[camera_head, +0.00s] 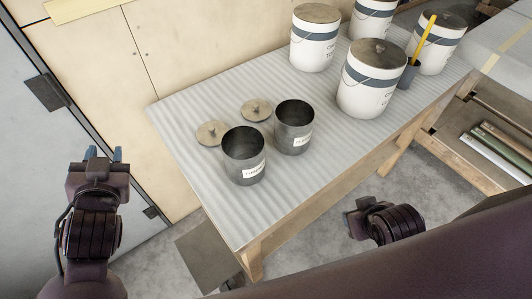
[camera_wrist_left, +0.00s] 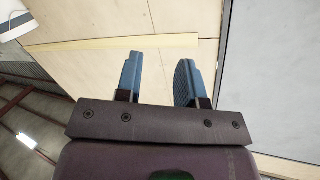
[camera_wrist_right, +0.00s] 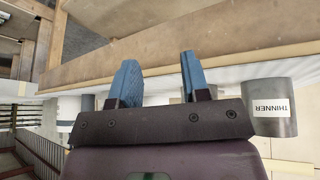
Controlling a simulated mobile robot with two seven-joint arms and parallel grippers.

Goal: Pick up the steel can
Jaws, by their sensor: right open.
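Two open dark steel cans with white labels stand upright on the padded cart top in the head view, the nearer one (camera_head: 244,156) left of the farther one (camera_head: 294,127). A steel can (camera_wrist_right: 270,106) labelled THINNER shows at the right of the right wrist view. My left gripper (camera_head: 104,153) is open and empty, left of the cart and apart from the cans; its spread blue fingers show in the left wrist view (camera_wrist_left: 160,75).
Two round lids (camera_head: 212,133) (camera_head: 256,110) lie behind the cans. Several white paint buckets (camera_head: 372,80) and a dark cup with a yellow-handled tool (camera_head: 408,73) stand toward the cart's far right. The striped top (camera_head: 190,104) is bare around its left corner.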

